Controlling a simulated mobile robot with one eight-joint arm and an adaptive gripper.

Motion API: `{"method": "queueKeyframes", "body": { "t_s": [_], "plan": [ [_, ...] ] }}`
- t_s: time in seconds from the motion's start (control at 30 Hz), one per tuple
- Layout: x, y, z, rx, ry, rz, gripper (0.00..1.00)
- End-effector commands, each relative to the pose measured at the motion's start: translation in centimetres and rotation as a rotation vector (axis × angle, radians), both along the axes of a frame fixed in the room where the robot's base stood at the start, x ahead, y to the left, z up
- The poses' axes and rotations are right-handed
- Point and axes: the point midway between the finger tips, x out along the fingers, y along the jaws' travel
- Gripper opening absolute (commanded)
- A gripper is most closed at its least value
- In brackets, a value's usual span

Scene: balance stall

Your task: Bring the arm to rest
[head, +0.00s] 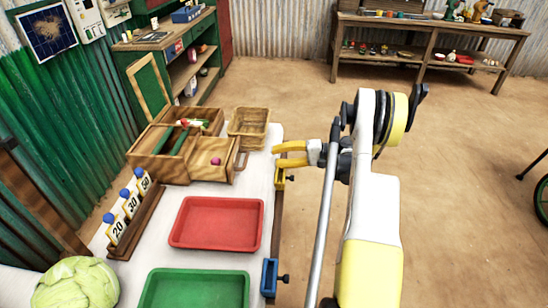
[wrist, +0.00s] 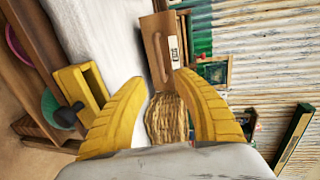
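My gripper (head: 277,156) is at the end of my raised yellow and white arm, by the right edge of the white table (head: 268,180). Its two yellow fingers point left, toward the table. In the wrist view the gripper (wrist: 160,82) shows its fingers spread apart with nothing between their tips. The wicker basket (wrist: 166,118) and a wooden box wall with a handle (wrist: 158,50) show beyond the gap.
A wooden box (head: 165,165) with an open drawer and the wicker basket (head: 248,128) stand at the table's far end. A red tray (head: 217,224), a green tray (head: 195,290), numbered cards (head: 130,203) and a cabbage (head: 76,284) are nearer.

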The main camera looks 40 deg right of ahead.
Motion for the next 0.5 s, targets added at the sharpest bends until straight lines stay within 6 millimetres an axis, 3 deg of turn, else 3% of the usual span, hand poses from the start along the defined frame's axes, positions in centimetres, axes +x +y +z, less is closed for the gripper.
{"method": "queueKeyframes", "body": {
  "t_s": [0.37, 0.5],
  "plan": [
    [0.1, 0.1, 0.1, -0.001, 0.001, 0.0, 0.34],
    [1.0, 1.3, 1.5, -0.027, 0.028, 0.007, 0.34]
  ]
}}
